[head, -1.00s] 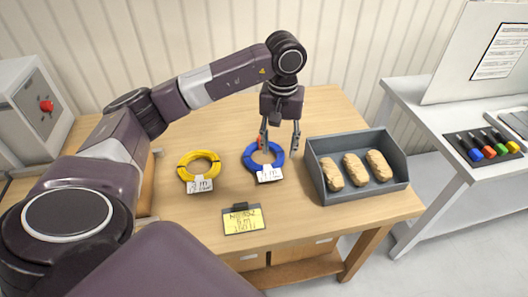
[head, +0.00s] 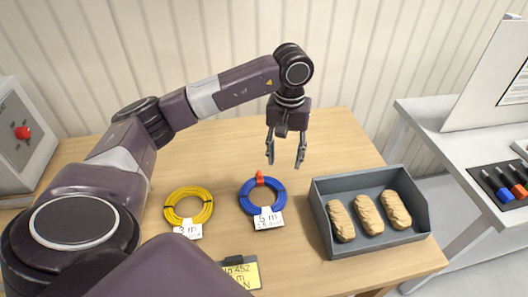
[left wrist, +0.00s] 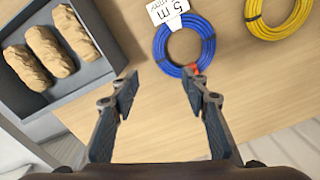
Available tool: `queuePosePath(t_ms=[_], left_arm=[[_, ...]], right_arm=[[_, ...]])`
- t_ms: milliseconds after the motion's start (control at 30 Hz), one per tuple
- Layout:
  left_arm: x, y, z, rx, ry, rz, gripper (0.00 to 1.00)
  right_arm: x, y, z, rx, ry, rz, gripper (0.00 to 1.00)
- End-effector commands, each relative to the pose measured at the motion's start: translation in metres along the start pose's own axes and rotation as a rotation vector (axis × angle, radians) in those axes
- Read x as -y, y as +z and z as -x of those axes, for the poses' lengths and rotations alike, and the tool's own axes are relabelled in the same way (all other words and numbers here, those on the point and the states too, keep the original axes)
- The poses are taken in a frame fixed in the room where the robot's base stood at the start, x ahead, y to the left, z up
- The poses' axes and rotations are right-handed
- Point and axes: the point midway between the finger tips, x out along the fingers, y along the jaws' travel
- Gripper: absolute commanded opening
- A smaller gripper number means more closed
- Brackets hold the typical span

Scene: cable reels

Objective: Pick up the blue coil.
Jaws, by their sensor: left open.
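The blue coil (head: 244,196) lies flat on the wooden table with a white "5 m" tag (head: 268,219) at its front and a red clip (head: 259,178) at its back. My left gripper (head: 286,163) is open and empty, raised above the table behind and to the right of the coil. In the left wrist view the open fingers (left wrist: 158,84) point at the table, and the blue coil (left wrist: 160,48) lies beyond the fingertips, with its red clip near the right finger. My right gripper is not in view.
A yellow coil (head: 169,207) with a tag lies left of the blue one. A grey bin (head: 322,187) with three brown lumpy packages stands at the right. A yellow label card (head: 243,276) lies at the front. The table behind the coils is clear.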

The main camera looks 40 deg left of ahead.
Motion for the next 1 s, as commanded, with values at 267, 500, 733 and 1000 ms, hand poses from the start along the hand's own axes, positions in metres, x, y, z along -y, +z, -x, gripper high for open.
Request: queuePosePath(t_ms=[267,500,733,1000], left_arm=[[0.0,0.0,-0.036,-0.001,0.001,0.0,0.42],[0.0,0.0,-0.074,-0.001,0.001,0.0,0.42],[0.0,0.0,-0.09,0.0,0.001,0.0,0.42],[0.0,0.001,-0.116,0.002,-0.001,0.0,0.42]], right_arm=[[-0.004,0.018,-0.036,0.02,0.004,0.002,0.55],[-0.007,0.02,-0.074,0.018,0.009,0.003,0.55],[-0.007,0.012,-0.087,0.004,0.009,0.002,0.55],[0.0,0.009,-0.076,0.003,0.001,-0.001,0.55]])
